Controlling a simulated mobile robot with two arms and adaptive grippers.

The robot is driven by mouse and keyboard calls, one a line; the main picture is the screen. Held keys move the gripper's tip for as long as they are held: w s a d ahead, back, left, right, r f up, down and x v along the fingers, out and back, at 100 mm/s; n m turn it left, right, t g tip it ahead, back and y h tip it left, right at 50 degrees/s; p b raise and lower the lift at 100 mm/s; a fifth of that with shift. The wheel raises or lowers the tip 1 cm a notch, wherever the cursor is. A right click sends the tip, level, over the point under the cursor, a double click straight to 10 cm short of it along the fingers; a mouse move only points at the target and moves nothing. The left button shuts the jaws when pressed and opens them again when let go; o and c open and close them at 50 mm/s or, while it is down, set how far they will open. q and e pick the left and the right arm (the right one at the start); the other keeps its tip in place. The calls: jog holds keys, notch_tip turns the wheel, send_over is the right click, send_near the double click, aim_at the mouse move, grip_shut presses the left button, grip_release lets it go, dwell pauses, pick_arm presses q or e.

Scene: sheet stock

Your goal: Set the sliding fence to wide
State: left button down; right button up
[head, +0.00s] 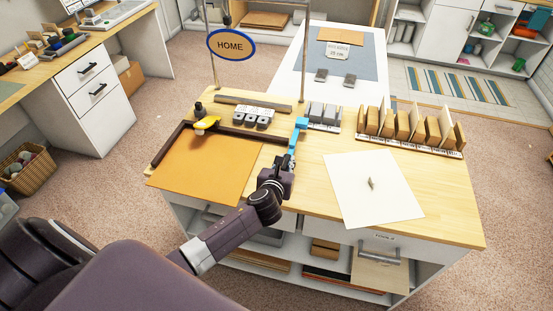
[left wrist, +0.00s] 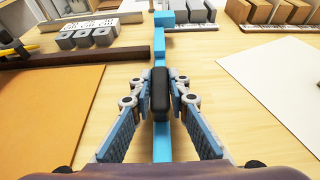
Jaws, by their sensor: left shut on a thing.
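The sliding fence (head: 299,130) is a light blue bar with a raised block at its far end, standing past the right end of a dark brown rail (head: 245,133). In the left wrist view the blue bar (left wrist: 159,48) runs away from me, with a black grip (left wrist: 160,92) on it. My left gripper (head: 290,163) is shut on this black grip, a finger on each side. It also shows in the left wrist view (left wrist: 160,95). I cannot read any fence setting marks. My right gripper is not in view.
An orange-brown sheet (head: 205,168) lies left of the fence, a white sheet (head: 370,205) with a small object on it lies right. Grey blocks (head: 323,113) and a rack of tan pieces (head: 410,128) stand behind.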

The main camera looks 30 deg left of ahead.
pick_arm(q)
jog(key=shift+d+f, duration=0.1)
jog(key=shift+d, duration=0.15)
jog(key=c, duration=1.8)
grip_release()
jog(key=shift+d, duration=0.15)
jog(key=shift+c, duration=0.2)
jog(key=v, duration=1.2)
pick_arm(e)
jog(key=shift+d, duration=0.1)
